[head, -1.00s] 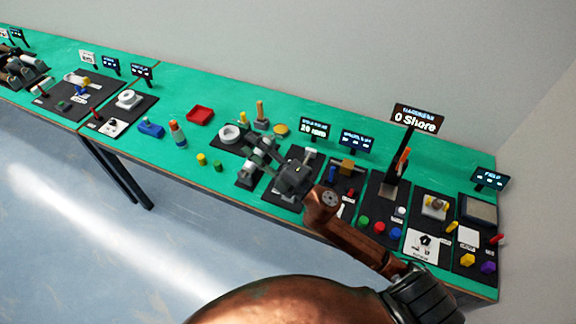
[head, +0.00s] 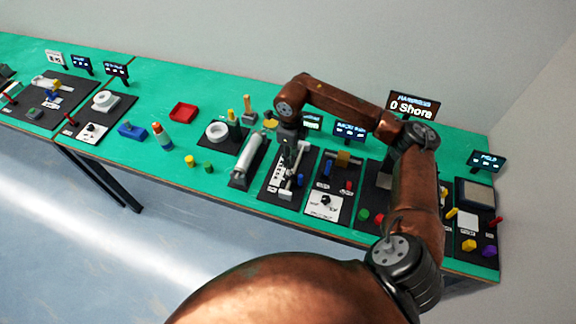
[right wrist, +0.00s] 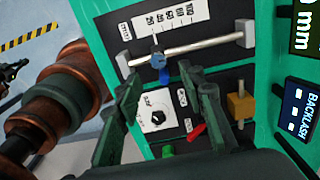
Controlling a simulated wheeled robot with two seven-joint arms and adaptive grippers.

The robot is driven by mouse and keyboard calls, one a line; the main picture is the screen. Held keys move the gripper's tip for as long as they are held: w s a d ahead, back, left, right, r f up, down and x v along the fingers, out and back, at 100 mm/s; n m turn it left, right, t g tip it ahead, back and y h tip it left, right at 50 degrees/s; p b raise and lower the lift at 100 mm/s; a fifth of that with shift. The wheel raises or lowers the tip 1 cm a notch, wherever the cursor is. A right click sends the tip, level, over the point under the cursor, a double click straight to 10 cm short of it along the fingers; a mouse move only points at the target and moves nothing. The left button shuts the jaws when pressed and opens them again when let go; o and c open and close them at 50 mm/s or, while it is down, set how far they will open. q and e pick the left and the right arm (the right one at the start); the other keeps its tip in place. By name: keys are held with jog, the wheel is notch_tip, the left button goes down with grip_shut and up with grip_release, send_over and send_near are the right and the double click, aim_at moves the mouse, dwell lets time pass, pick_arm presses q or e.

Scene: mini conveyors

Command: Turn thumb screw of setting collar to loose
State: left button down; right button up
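The setting collar (right wrist: 158,60) shows in the right wrist view as a small grey-blue piece on a pale horizontal rod (right wrist: 195,48), beside a white printed scale (right wrist: 170,22). A blue piece (right wrist: 165,76) shows just below the collar; I cannot tell whether it is the thumb screw. My right gripper (right wrist: 172,88) is open, with its two dark fingers apart and nothing between the tips. The collar appears beyond the fingertips, nearer the left finger. In the head view my right gripper (head: 291,155) hangs over the scale's black board and partly hides it. My left gripper is not in view.
A white dial panel (right wrist: 157,112), a red lever (right wrist: 197,132) and a yellow block (right wrist: 240,104) lie close by. A backlash display (right wrist: 300,112) stands at the right. Green table (head: 225,190) shows along the front.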

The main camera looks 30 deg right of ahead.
aim_at(289, 171)
notch_tip(289, 171, down, 7)
jog(key=shift+a+f, duration=0.15)
jog(key=shift+f, duration=0.05)
jog(key=shift+c, duration=0.5)
grip_shut()
